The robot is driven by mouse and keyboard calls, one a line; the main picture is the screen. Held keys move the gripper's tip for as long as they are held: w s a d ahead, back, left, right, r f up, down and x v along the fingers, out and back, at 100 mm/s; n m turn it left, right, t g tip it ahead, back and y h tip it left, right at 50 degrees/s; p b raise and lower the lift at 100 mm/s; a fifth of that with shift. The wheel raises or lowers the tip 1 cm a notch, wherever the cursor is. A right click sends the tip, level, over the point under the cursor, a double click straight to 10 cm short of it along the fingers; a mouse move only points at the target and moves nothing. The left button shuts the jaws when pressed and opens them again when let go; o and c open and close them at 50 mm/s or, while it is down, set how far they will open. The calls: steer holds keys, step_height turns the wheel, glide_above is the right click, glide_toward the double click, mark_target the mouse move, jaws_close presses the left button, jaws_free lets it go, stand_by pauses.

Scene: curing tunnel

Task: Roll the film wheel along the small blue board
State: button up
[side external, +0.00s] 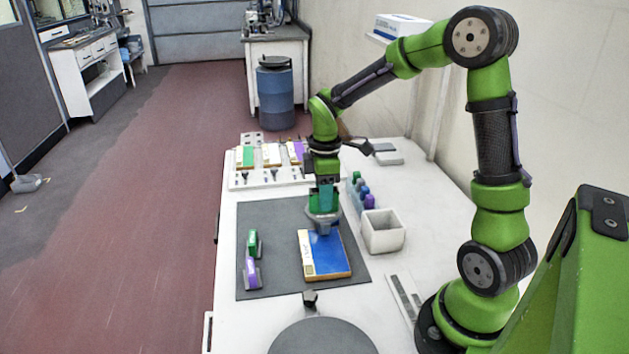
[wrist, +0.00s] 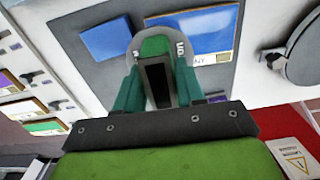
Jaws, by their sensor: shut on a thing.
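My gripper (side external: 322,204) points down above the dark mat, over the far end of the large blue board. In the wrist view its green fingers (wrist: 157,88) are shut on the film wheel (wrist: 135,50), a grey rounded piece with a green middle. The wheel (side external: 322,218) shows below the fingers in the side view. I cannot tell if it touches anything beneath. The small blue board (wrist: 107,40) is a plain square on the mat, left of the wheel in the wrist view. My gripper hides it in the side view.
The large blue board (side external: 330,250) has a pale strip along its left. A white bin (side external: 383,233) stands right. A rack (side external: 270,178) of boards lies behind. A grey disc (side external: 320,338) is in front.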

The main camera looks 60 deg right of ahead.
steer(key=shift+f, duration=0.35)
stand_by(1.1)
steer(key=shift+s+a, duration=0.1)
